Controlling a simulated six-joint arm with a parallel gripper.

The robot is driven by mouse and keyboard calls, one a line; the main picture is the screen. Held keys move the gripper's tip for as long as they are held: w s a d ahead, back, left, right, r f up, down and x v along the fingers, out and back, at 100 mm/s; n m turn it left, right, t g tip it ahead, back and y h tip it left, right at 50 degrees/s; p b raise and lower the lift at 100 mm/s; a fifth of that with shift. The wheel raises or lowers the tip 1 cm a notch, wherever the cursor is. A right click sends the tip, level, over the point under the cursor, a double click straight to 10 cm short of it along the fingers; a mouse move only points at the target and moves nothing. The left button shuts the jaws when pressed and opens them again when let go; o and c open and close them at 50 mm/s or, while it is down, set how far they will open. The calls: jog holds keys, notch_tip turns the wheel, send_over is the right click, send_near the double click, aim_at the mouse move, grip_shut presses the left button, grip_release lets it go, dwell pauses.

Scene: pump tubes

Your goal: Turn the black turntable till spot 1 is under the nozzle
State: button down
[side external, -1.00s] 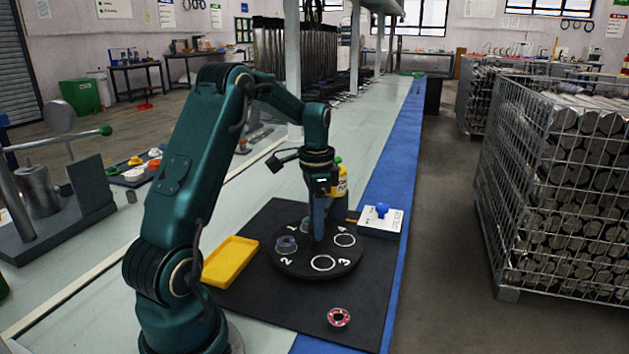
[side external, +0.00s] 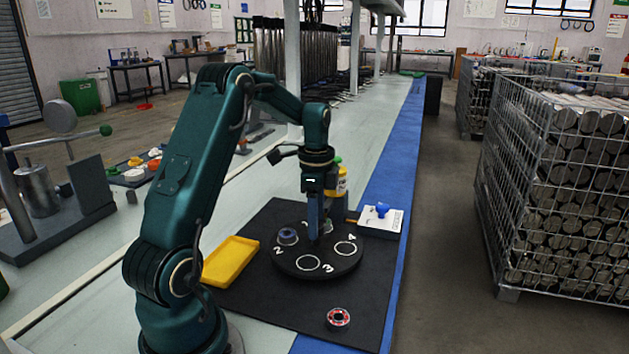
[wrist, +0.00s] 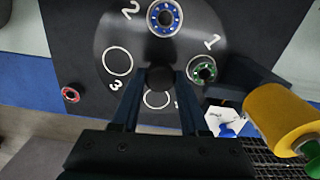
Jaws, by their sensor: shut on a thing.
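The black turntable (side external: 317,262) lies on a dark mat with numbered spots. My gripper (side external: 314,235) points down at its middle, and in the wrist view (wrist: 160,80) its fingers are shut on the round dark centre knob (wrist: 159,78). Spot 1 (wrist: 212,42) holds a green-rimmed bearing (wrist: 202,70). Spot 2 holds a blue bearing (wrist: 164,17). The rings of spots 3 and 4 are empty. The dispenser with a yellow bottle (wrist: 283,112) has a dark block (wrist: 250,78) right beside spot 1. The nozzle tip is hidden, so its exact alignment with spot 1 cannot be told.
A yellow tray (side external: 231,261) lies left of the turntable. A red bearing (side external: 338,318) lies on the mat's near part. A white box with a blue knob (side external: 380,220) stands to the right, by the blue bench edge. The mat (side external: 265,300) is otherwise clear in front.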

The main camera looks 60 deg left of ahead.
jog(key=shift+m, duration=0.5)
dwell(0.3)
jog(key=shift+c, duration=2.1)
grip_release()
jog(key=shift+r, duration=2.6)
jog(key=shift+d, duration=0.1)
